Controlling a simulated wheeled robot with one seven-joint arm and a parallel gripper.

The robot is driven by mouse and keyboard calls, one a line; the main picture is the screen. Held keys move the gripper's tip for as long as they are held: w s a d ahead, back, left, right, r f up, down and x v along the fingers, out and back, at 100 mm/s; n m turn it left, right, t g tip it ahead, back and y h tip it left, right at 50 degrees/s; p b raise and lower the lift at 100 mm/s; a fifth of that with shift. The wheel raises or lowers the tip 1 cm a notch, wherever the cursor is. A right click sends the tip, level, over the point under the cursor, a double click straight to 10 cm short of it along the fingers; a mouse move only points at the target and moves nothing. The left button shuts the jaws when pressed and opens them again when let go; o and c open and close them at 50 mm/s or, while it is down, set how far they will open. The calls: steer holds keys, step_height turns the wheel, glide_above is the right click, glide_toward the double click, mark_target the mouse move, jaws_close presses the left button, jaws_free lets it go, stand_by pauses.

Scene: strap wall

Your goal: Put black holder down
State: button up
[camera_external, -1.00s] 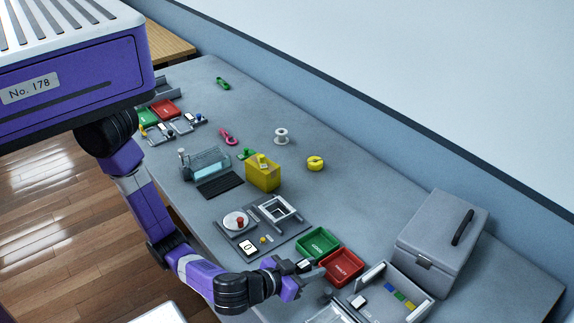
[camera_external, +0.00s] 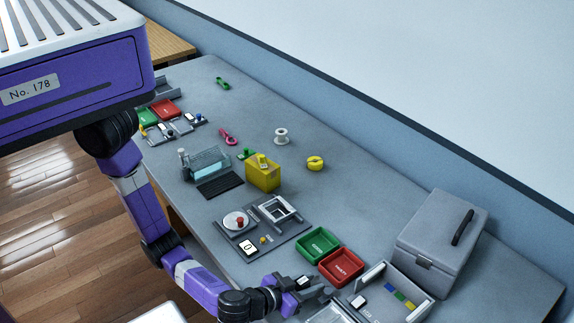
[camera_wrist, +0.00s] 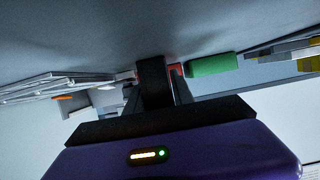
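My gripper (camera_external: 314,290) is low over the near edge of the table (camera_external: 375,220), just in front of the red bin and left of a grey tray. It points to the right, and its fingertips are small and dark there. In the wrist view a black upright bar (camera_wrist: 153,80) stands at the middle of my gripper. No black holder can be made out clearly in the external view.
A green bin (camera_external: 318,244) and a red bin (camera_external: 341,267) stand side by side behind my gripper. A grey tray (camera_external: 418,300) with small coloured pieces is to the right, and a grey lidded case (camera_external: 440,240) behind it. Open table lies beyond the bins.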

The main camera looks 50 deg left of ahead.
steer(key=shift+o, duration=0.2)
steer(key=shift+r, duration=0.2)
steer(key=b+v, duration=0.1)
steer(key=v, duration=1.1)
